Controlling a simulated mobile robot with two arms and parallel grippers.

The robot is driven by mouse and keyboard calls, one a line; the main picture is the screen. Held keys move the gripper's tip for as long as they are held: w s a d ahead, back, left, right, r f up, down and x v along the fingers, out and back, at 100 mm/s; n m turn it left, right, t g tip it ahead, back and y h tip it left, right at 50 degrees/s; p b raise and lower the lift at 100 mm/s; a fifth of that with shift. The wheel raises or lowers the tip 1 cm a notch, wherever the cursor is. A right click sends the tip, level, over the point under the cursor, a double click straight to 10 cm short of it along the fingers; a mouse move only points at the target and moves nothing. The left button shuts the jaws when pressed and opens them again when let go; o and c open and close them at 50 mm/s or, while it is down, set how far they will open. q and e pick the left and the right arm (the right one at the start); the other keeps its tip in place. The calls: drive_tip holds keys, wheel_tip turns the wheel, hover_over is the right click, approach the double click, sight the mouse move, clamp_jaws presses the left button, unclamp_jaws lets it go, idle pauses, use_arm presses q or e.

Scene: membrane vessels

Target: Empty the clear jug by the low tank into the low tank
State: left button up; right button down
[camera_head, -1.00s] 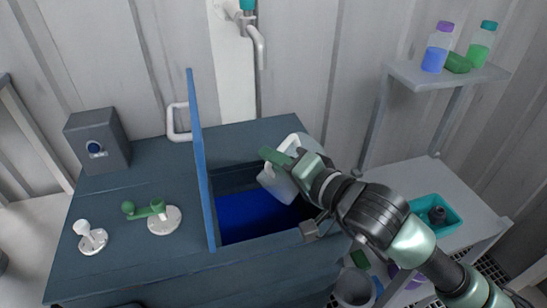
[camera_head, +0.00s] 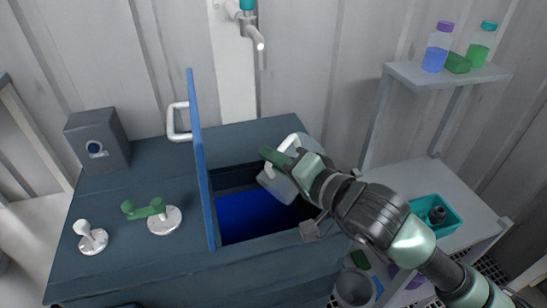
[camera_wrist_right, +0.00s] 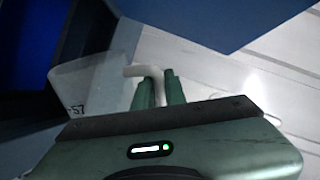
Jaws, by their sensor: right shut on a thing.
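The clear jug (camera_head: 277,185) is tilted over the right part of the open low tank (camera_head: 247,214), with its lower left part over the opening. Blue liquid shows inside the tank. A blue lid (camera_head: 203,165) stands upright at the left of the opening. My right gripper (camera_head: 283,158) is shut on the jug's white handle. In the right wrist view, the green fingers (camera_wrist_right: 157,91) close around the handle and the jug's clear wall (camera_wrist_right: 93,82) shows to the left. Whether liquid is leaving the jug is not visible. My left gripper is not in view.
A green-handled valve (camera_head: 158,213) and a white knob (camera_head: 91,238) stand on the tank top, with a grey box (camera_head: 97,140) behind. A tap (camera_head: 252,32) is on the wall. At the right are a bottle shelf (camera_head: 447,76) and a teal bin (camera_head: 436,211).

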drive_tip(key=w+d+m+g+y+b, duration=0.2)
drive_tip(key=w+d+m+y+b, duration=0.3)
drive_tip(key=w+d+m, duration=0.6)
drive_tip(key=w+m+b, duration=0.1)
drive_tip(key=m, duration=0.7)
drive_tip(key=shift+w+d+f+g, duration=0.15)
drive_tip(key=shift+w+f+g, duration=0.05)
drive_tip(key=shift+g, duration=0.1)
idle(0.7)
